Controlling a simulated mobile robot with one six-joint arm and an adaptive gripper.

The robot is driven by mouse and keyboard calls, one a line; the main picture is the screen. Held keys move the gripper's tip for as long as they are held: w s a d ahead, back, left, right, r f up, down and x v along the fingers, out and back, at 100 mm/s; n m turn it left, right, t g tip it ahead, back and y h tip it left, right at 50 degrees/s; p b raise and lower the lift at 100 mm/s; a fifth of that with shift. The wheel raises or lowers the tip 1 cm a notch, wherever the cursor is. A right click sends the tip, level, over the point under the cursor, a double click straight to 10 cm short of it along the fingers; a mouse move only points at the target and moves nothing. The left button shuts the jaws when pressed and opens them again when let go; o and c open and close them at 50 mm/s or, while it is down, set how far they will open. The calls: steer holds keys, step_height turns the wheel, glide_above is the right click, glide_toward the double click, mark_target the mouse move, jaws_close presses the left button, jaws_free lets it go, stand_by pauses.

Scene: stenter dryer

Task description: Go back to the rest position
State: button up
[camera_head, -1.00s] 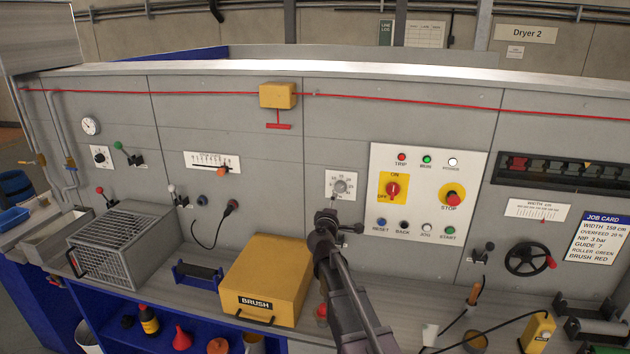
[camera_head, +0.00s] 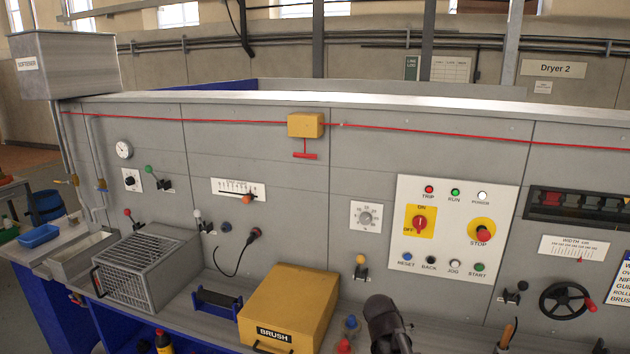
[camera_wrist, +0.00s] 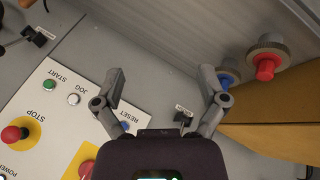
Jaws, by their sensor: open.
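My arm (camera_head: 385,325) shows at the bottom edge of the head view, in front of the bench and right of the yellow BRUSH box (camera_head: 285,300). My gripper (camera_wrist: 160,80) is in the wrist view with its two fingers spread wide apart. Nothing is between the fingers. The button panel (camera_head: 455,230) stands on the machine front behind my arm. It also shows at the left of the wrist view (camera_wrist: 60,105), rotated. The fingertips are not visible in the head view.
A blue knob (camera_head: 351,322) and a red knob (camera_head: 343,345) stand between my arm and the BRUSH box. A yellow-knobbed lever (camera_head: 360,262) is on the wall. A handwheel (camera_head: 567,299) is at right, a wire cage box (camera_head: 145,265) at left.

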steer(key=s+a+f+g+y, duration=0.2)
steer(key=s, duration=0.3)
steer(key=s+a+f+m+g+y, duration=0.1)
steer(key=s+a+f+g+y, duration=0.1)
steer(key=s, duration=0.4)
steer(key=shift+s+a+y+b, duration=0.35)
steer(key=shift+a+y, duration=0.15)
steer(key=shift+a, duration=0.25)
steer(key=shift+w, duration=0.1)
